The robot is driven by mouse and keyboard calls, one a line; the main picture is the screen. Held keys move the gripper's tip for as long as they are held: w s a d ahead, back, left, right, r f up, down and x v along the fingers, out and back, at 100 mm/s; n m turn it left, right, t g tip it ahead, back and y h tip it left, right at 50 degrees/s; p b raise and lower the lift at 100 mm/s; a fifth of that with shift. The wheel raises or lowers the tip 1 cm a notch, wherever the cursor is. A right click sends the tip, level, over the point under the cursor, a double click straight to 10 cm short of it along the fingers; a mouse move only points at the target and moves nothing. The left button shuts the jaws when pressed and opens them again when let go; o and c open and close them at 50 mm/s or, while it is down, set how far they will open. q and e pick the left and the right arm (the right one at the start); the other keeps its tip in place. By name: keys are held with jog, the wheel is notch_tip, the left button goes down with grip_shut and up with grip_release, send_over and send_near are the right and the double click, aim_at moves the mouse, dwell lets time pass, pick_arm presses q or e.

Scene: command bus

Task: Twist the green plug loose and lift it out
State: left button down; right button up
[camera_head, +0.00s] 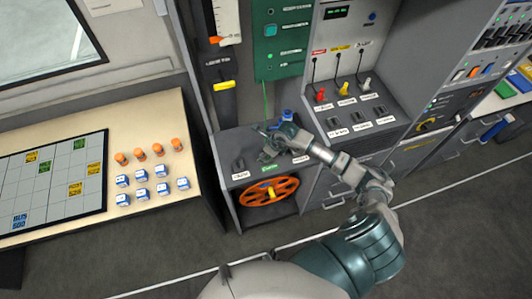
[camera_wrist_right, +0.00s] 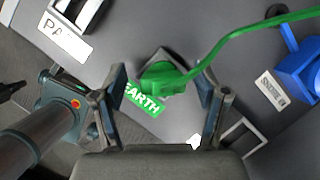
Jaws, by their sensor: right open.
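The green plug (camera_wrist_right: 162,78) sits at a dark square socket (camera_wrist_right: 166,53) beside the green EARTH label (camera_wrist_right: 145,100) in the right wrist view. A green cord (camera_wrist_right: 240,35) runs from it to the upper right. My right gripper (camera_wrist_right: 163,88) is open, with one finger on each side of the plug. I cannot tell whether either finger touches it. In the head view my right gripper (camera_head: 270,140) is over the left console, below the hanging green cord (camera_head: 265,97), and mostly hides the plug. My left gripper is not in view.
A blue plug (camera_wrist_right: 304,68) stands close on the right in the wrist view. An orange wheel (camera_head: 269,191) is below the console. Red, yellow and white plugs (camera_head: 343,89) stand on the right console. A side table (camera_head: 140,225) with blocks is at left.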

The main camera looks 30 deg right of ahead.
jog(key=shift+f, duration=0.1)
jog(key=shift+d+f, duration=0.1)
jog(key=shift+d, duration=0.15)
jog(key=c, duration=0.5)
jog(key=shift+d, duration=0.15)
jog(key=c, duration=0.7)
jog(key=shift+c, duration=0.2)
jog(key=shift+a+f+n+b, duration=0.15)
jog(key=shift+a+n+b, duration=0.05)
jog(key=shift+n+b, duration=0.35)
jog(key=shift+n+g+y+b, duration=0.45)
jog(key=shift+n+b, duration=0.4)
jog(key=shift+n, duration=0.3)
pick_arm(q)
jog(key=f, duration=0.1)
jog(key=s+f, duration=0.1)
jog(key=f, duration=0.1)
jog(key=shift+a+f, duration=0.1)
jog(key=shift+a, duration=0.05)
pick_arm(e)
jog(key=shift+n, duration=0.3)
